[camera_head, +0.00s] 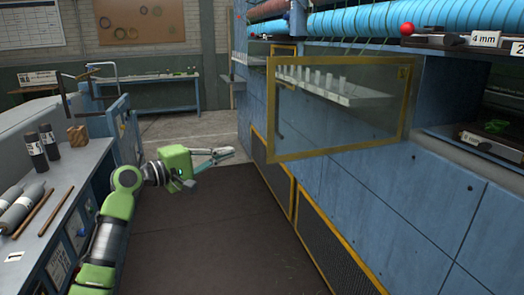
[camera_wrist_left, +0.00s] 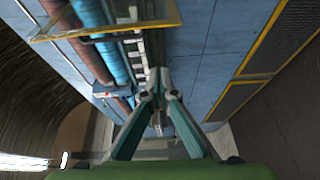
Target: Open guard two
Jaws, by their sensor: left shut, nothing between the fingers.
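A guard (camera_head: 335,120) with a yellow frame and a clear panel stands on the front of the blue machine, right of centre in the head view. It appears to stand out from the machine face, with a small yellow label at its top right that I cannot read. Its yellow edge also shows at the top left of the left wrist view (camera_wrist_left: 105,31). My left gripper (camera_head: 229,153) is shut and empty, left of the guard and apart from it. Its fingers meet in the left wrist view (camera_wrist_left: 158,88). My right gripper is not in view.
The blue machine (camera_head: 400,200) fills the right side, with yellow-edged mesh panels (camera_head: 325,245) low down. A grey bench (camera_head: 60,190) with dark cylinders stands at the left. Dark floor matting (camera_head: 215,240) between them is clear. A worktable (camera_head: 160,80) stands at the back.

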